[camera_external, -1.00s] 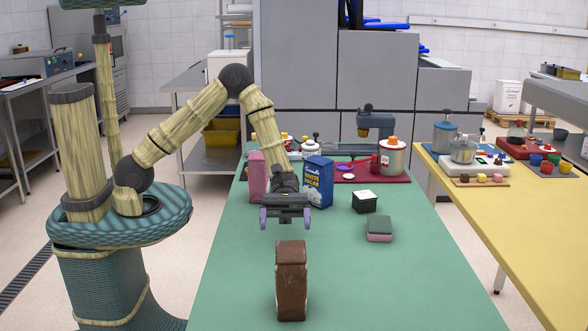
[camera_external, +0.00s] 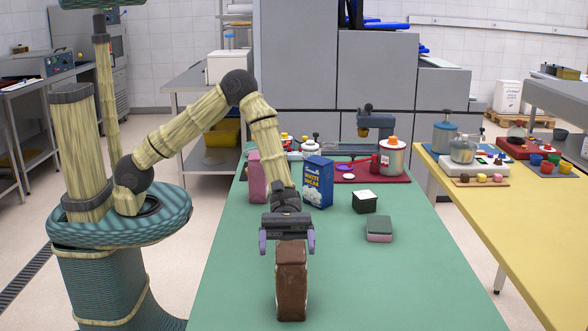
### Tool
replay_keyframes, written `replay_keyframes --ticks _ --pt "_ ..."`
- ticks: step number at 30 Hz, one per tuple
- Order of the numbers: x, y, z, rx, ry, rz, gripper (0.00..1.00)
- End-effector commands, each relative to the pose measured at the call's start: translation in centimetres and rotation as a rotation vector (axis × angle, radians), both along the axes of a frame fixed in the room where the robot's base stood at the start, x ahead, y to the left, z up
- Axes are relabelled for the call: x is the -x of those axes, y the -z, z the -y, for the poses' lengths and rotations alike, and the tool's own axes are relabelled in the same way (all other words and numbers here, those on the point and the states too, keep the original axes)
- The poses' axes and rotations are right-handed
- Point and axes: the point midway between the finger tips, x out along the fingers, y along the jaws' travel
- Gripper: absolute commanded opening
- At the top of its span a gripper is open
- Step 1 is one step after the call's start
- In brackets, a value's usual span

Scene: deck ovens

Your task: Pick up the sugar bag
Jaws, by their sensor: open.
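The sugar bag (camera_external: 318,184) is a blue pack with white lettering reading "white sugar". It stands upright on the green table (camera_external: 370,285), just behind and to the right of my gripper. My gripper (camera_external: 287,243) is open and empty, pointing down with its purple fingers spread. It is at the top of a brown upright block-like pack (camera_external: 291,292), one finger to each side of it in the picture. Whether the fingers are level with the pack's top or above it, I cannot tell.
A pink pack (camera_external: 256,178) stands left of the sugar bag. A red tray (camera_external: 352,179) with a metal canister (camera_external: 391,160) is behind. The table's front right is clear.

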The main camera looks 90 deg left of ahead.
Motion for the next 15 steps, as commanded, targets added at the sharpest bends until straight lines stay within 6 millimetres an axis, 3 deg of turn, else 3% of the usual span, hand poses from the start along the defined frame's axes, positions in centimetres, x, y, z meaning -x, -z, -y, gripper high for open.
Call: replay_keyframes --ticks 4,15 --pt "-0.1 0.0 1.8 0.001 0.000 0.000 0.80" --pt "-0.1 0.0 2.2 0.000 0.000 0.001 0.80"
